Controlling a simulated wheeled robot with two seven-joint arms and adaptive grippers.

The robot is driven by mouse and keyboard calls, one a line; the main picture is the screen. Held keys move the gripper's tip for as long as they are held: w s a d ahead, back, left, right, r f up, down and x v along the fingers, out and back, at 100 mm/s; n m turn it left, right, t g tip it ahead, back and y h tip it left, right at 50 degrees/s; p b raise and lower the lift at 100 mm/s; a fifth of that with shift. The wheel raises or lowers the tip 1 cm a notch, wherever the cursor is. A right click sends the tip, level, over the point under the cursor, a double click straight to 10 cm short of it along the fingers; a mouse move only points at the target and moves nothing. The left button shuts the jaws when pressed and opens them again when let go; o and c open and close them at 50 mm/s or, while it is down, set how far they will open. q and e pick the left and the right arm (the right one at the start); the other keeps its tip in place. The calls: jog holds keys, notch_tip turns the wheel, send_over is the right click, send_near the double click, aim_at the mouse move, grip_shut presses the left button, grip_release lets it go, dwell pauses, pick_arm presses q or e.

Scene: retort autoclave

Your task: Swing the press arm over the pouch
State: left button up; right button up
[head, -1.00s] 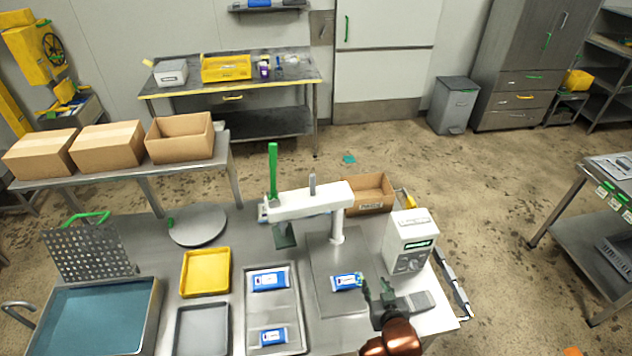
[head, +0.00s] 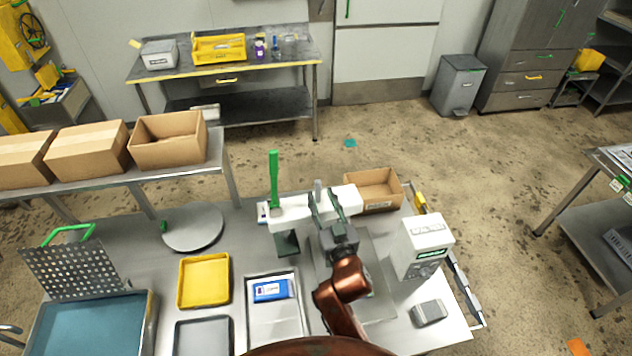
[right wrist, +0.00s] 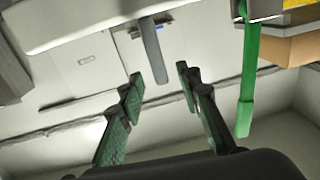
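The white press arm (head: 290,212) lies roughly level over the steel bench. A green handle (head: 274,180) rises at its left end, with a dark press pad (head: 288,243) hanging below. A short grey peg (head: 318,187) stands on the arm; the right wrist view shows this peg (right wrist: 152,55) between my fingertips, with a gap at each side. My right gripper (head: 326,206) is open at the press arm. The pouch on the press plate (head: 380,255) is hidden behind my right arm. Another blue-and-white pouch (head: 272,290) lies in the steel tray (head: 262,318). My left gripper is out of view.
The white control box (head: 424,245) and a grey device (head: 428,313) stand to the right. A cardboard box (head: 374,190) is behind the press. The yellow tray (head: 204,280), round plate (head: 193,228) and perforated rack (head: 75,270) are to the left.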

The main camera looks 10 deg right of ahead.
aim_at(319, 188)
jog(key=w, duration=0.4)
jog(key=shift+p, duration=0.3)
jog(key=shift+w+a, duration=0.1)
jog(key=shift+w, duration=0.5)
jog(key=c, duration=0.7)
grip_shut()
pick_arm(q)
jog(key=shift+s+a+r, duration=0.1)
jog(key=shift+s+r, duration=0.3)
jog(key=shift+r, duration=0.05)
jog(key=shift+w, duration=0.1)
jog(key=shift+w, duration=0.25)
